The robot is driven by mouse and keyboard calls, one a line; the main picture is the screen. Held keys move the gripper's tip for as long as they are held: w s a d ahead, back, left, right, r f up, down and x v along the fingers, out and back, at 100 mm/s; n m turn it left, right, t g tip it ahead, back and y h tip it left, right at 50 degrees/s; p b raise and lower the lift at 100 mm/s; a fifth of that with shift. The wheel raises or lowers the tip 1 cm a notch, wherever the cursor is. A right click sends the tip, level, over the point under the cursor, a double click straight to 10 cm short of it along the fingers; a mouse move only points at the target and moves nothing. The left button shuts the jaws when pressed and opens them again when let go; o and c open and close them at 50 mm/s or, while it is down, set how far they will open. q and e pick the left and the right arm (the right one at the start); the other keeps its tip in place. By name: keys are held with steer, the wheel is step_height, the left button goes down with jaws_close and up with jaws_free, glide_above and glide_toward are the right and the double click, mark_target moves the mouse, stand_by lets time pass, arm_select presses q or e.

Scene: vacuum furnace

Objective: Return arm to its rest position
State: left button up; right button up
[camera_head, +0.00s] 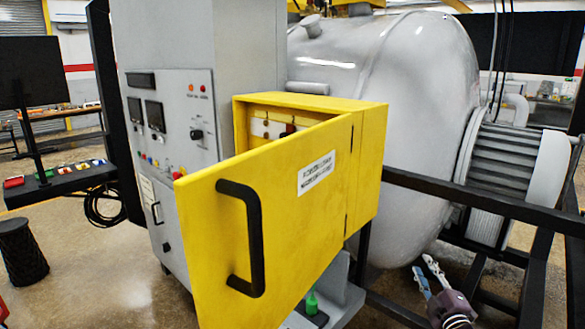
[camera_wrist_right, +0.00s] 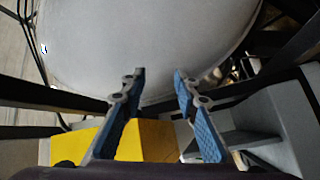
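My right gripper (camera_head: 428,274) is at the lower right of the head view, to the right of the yellow box. In the right wrist view its two blue-padded fingers (camera_wrist_right: 156,78) are apart with nothing between them. The yellow box (camera_head: 370,165) has its door (camera_head: 290,240) swung open toward me, with a black handle (camera_head: 254,235) on it. The box also shows below the fingers in the wrist view (camera_wrist_right: 155,142). My left gripper is in neither view.
A large grey furnace vessel (camera_head: 390,110) stands behind the gripper. Black frame rails (camera_head: 470,195) run close by on the right. A grey control cabinet (camera_head: 190,100) stands left of the box.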

steer(key=s+d+f+m+g+h, duration=0.2)
steer(key=d+f+m+g, duration=0.1)
steer(key=f+m, duration=0.35)
steer(key=s+d+f+m+g+h, duration=0.2)
steer(key=d+f+m+g, duration=0.2)
steer(key=f+m, duration=0.3)
steer(key=s+a+f+n+g+y, duration=0.1)
steer(key=s+a+f, duration=0.2)
steer(key=s+f, duration=0.45)
steer(key=s+a+f+n+g, duration=0.1)
steer(key=s+a+f, duration=0.25)
steer(key=f, duration=0.65)
steer(key=s+a+f+g+y, duration=0.1)
steer(key=s+a+f+g, duration=0.25)
steer(key=s+f, duration=1)
steer(key=s+a+f+g, duration=0.2)
steer(key=s+a+f, duration=0.2)
steer(key=s, duration=1)
steer(key=s+a+f+g+y, duration=0.15)
steer(key=s+a+f, duration=0.25)
steer(key=s, duration=0.9)
steer(key=s+a+f+g, duration=0.2)
steer(key=s+a+f, duration=0.2)
steer(key=s, duration=1)
step_height(320, 180, down, 7)
steer(key=s+b, duration=0.1)
steer(key=b, duration=0.6)
steer(key=shift+s+f, duration=0.2)
steer(key=shift+a, duration=0.1)
